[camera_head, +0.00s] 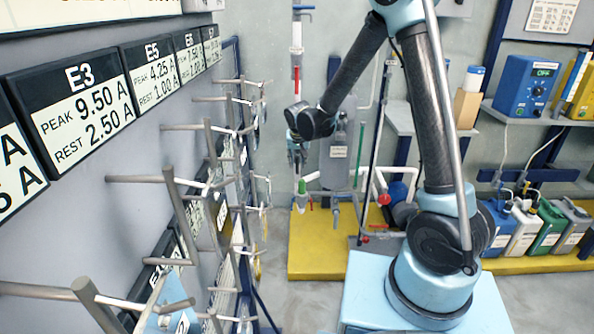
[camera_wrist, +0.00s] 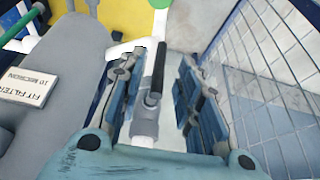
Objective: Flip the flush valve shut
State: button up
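In the wrist view, a valve with a dark lever handle (camera_wrist: 155,75) sits on a white pipe (camera_wrist: 145,127). The lever runs roughly along the pipe in the picture. My gripper (camera_wrist: 160,72) is open, with one finger on each side of the lever and gaps visible. In the head view, my gripper (camera_head: 297,156) is at the white vertical pipe (camera_head: 297,38), left of the grey filter housing (camera_head: 337,152), and hides the dark lever there. A red handle (camera_head: 296,86) is above my gripper and a green one (camera_head: 301,187) below. No label shows which is the flush valve.
The filter housing (camera_wrist: 55,75) is close on the left in the wrist view; a wire mesh panel (camera_wrist: 265,65) is on the right. In the head view, pegged racks (camera_head: 215,185) stand left, a yellow platform (camera_head: 305,262) lies below, and shelves (camera_head: 545,115) are right.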

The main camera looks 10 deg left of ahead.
aim_at(297, 166)
jog(key=shift+x, duration=3.15)
